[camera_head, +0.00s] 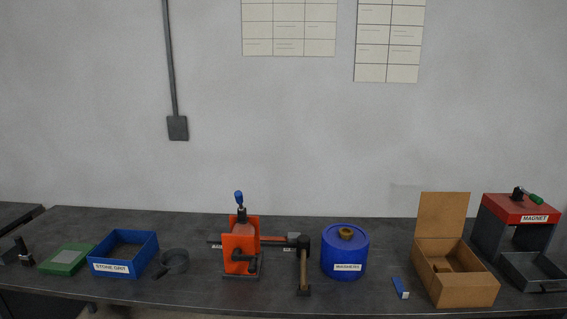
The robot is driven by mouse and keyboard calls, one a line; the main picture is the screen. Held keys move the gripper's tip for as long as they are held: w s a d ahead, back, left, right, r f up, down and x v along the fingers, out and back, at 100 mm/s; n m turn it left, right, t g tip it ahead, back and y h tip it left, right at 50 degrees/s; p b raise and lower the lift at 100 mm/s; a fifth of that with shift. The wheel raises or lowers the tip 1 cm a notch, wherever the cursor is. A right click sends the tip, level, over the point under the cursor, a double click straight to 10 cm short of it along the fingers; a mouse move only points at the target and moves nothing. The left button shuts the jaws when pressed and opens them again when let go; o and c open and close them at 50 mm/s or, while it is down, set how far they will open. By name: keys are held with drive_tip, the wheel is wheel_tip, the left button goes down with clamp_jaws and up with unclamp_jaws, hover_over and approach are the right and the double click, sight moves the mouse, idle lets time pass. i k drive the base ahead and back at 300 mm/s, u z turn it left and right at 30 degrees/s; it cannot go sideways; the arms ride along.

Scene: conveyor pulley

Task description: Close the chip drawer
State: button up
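A dark grey open-topped drawer (533,284) is at the far right of the bench, in front of the red-topped stand (521,209) labelled MAGNET. It sticks out toward the front of the bench, and its inside shows. Its right side reaches the picture's edge. A small pull seems to show low on its front. How far its back end goes under the stand is hard to tell. My gripper is not in view.
The stand carries a black and green lever (528,196). An open cardboard box (466,291) stands close left of the drawer. A blue-and-white block (400,288), a blue drum (345,262), an orange fixture (240,246) and a blue bin (124,267) labelled STONE GRIT stand further left.

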sight(532, 272)
drive_tip(key=u, duration=1.4)
drive_tip(key=k, duration=0.1)
drive_tip(key=z, duration=3.1)
drive_tip(key=k, duration=0.95)
drive_tip(key=u, duration=0.15)
drive_tip(key=i, duration=0.65)
drive_tip(key=z, duration=0.05)
